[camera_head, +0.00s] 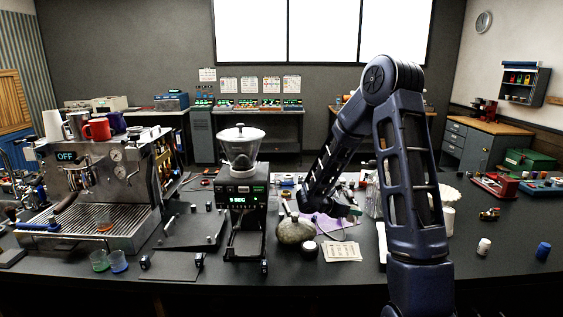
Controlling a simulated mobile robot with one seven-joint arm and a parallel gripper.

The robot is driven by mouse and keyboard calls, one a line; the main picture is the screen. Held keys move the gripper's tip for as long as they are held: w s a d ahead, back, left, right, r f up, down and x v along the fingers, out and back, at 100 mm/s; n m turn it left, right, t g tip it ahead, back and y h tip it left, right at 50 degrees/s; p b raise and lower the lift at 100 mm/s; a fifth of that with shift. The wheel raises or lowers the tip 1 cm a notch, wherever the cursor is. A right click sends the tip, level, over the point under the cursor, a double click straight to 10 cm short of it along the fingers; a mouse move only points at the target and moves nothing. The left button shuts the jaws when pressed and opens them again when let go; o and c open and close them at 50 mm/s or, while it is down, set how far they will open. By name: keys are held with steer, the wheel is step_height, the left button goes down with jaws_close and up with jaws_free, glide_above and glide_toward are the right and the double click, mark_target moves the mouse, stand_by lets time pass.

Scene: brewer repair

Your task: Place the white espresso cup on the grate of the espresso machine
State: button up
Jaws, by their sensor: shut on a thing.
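The espresso machine (90,185) stands at the left with its display reading OFF. Its grate (85,238) is low at the front, and a small orange-red piece (104,226) shows on it. My gripper (335,207) is at the end of the bent arm, over the middle of the counter, far to the right of the machine. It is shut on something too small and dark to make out. I cannot pick out the white espresso cup for certain. A plain white vessel (448,221) stands on the counter just right of my arm, partly hidden by it.
A grinder (243,190) with a clear hopper stands between machine and gripper. A round olive pot (295,229), a dark jar (309,250) and a printed card (341,251) are below my gripper. The front right counter is mostly clear.

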steer(key=s+r+m, duration=0.1)
steer(key=r, duration=0.1)
steer(key=s+d+r+m+g, duration=0.1)
steer(key=s+r, duration=0.1)
steer(key=shift+s+m, duration=0.2)
steer(key=shift+m, duration=0.1)
steer(key=shift+s+d+r+m+g, duration=0.45)
steer(key=shift+s+r+m+g, duration=0.05)
steer(key=shift+s+r+m, duration=0.15)
steer(key=shift+w+a+f+n+t, duration=0.3)
steer(key=shift+w+a+f+n, duration=0.1)
steer(key=shift+w+f+n, duration=0.3)
steer(key=shift+w+a+f+n+t, duration=0.3)
steer(key=shift+w+a+f+n, duration=0.15)
steer(key=shift+w+f, duration=0.25)
steer(key=shift+w+a+f+n+t, duration=0.35)
steer(key=shift+w+f+n, duration=0.25)
steer(key=shift+f, duration=0.2)
steer(key=x, duration=0.5)
steer(key=shift+w+f, duration=0.25)
steer(key=shift+f, duration=0.15)
steer(key=shift+x, duration=0.85)
steer(key=shift+a, duration=0.1)
